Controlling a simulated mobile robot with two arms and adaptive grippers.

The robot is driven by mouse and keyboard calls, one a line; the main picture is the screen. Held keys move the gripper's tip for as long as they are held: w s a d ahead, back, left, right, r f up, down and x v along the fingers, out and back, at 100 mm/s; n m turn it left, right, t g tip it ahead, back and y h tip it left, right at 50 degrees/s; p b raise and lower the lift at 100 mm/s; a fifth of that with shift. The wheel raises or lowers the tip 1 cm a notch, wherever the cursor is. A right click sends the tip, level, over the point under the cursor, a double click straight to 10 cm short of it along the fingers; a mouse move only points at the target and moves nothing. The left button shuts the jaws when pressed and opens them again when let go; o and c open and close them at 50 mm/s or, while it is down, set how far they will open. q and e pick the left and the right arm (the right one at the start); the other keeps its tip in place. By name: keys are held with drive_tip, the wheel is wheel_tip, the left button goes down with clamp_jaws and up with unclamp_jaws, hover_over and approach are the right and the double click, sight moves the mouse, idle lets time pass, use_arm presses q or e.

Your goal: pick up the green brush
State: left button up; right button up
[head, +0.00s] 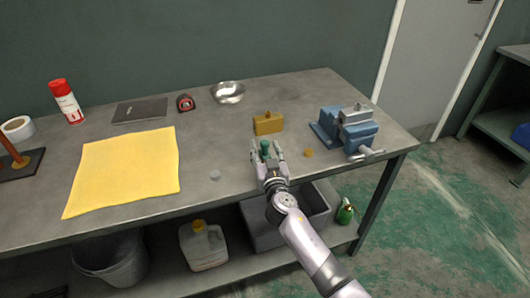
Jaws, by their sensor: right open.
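A small green object, which looks like the green brush (265,147), stands on the grey workbench just in front of a yellow-brown box. My right gripper (267,155) reaches in from the bottom right, with its fingers open on either side of the green object. I cannot tell whether a finger touches it. Its lower part is hidden by the gripper. My left gripper is not in view.
The box (268,123) is close behind the gripper, with a blue vise (347,130) to the right and a small orange piece (308,153) between. A metal bowl (228,92) stands behind. A yellow cloth (125,170) covers the left; bare bench (215,140) lies between.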

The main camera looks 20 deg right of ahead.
drive_tip(key=shift+w, duration=0.1)
drive_tip(key=shift+c, duration=0.5)
clamp_jaws()
